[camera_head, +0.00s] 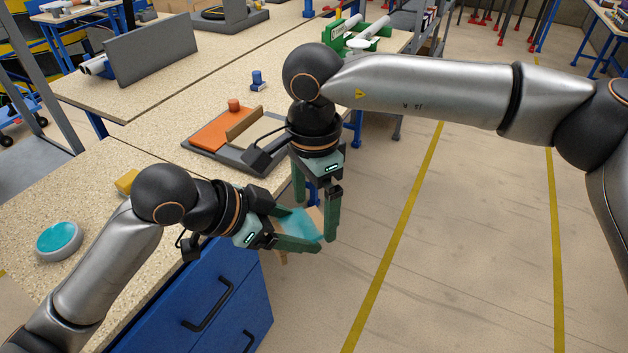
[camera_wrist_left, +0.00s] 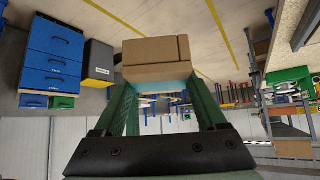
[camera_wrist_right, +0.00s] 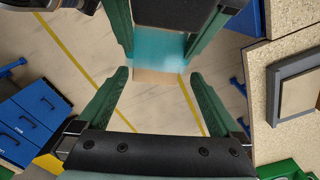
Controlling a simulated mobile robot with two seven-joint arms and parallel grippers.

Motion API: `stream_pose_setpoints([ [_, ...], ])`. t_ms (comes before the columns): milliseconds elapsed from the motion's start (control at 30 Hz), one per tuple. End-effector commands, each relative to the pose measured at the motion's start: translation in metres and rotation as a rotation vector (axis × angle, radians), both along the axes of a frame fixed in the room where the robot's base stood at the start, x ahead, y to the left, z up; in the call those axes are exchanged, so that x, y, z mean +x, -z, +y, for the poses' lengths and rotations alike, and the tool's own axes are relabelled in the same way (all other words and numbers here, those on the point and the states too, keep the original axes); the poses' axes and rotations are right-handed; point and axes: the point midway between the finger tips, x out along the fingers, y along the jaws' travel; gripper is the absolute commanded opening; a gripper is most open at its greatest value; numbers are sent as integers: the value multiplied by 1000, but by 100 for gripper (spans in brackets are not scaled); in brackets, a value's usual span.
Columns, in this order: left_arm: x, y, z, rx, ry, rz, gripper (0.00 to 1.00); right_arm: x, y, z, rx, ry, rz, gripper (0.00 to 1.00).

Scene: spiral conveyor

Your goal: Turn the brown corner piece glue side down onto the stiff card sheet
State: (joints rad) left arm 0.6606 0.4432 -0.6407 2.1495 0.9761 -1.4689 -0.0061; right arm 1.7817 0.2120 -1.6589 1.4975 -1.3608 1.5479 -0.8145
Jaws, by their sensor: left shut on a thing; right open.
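The brown corner piece (camera_head: 314,216) is held over the floor beyond the bench edge; its teal glue side (camera_head: 297,223) shows. My left gripper (camera_head: 308,232) is shut on it. In the left wrist view the brown piece (camera_wrist_left: 152,50) spans the fingertips, with teal along its lower edge. My right gripper (camera_head: 316,218) is open, its fingers pointing down around the piece. In the right wrist view the teal face (camera_wrist_right: 158,46) lies beyond the open fingers (camera_wrist_right: 158,75), apparently not gripped by them. I cannot tell for certain which flat part on the bench is the card sheet.
On the bench, a grey tray (camera_head: 200,154) holds an orange plate (camera_head: 215,130) and an upright brown strip (camera_head: 243,124). Blue drawers (camera_head: 215,300) are below the bench.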

Motion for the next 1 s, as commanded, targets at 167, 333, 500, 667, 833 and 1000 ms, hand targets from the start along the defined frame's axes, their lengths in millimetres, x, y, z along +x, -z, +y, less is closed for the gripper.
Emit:
stream_pose_setpoints([
  [167, 0, 0, 0, -1, 0, 0, 0, 0, 14, 0, 0, 0, 0, 100],
  [333, 0, 0, 0, 0, 0, 0, 0, 0, 18, 0, 1, 0, 0, 100],
  [500, 0, 0, 0, -1, 0, 0, 0, 0, 17, 0, 1, 0, 0, 99],
  [667, 0, 0, 0, -1, 0, 0, 0, 0, 17, 0, 1, 0, 0, 81],
  [833, 0, 0, 0, 0, 0, 0, 0, 0, 17, 0, 1, 0, 0, 62],
  [1000, 0, 0, 0, 0, 0, 0, 0, 0, 17, 0, 2, 0, 0, 43],
])
